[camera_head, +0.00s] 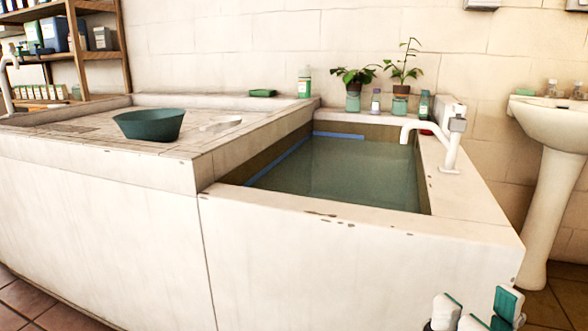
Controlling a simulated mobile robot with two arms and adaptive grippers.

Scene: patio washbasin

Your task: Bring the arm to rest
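My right gripper (478,310) shows at the bottom right edge, in front of the basin's front wall. Its white fingers with green pads stand apart, and nothing shows between them. The rest of the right arm is below the picture. My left gripper is not in view. The water basin (365,222) is beyond and above the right gripper in the picture, filled with greenish water.
A teal tub (150,124) sits on the tiled slab left of the basin. A white tap (449,150) stands on the basin's right rim. Potted plants and bottles line the back ledge. A pedestal sink (552,125) stands at right.

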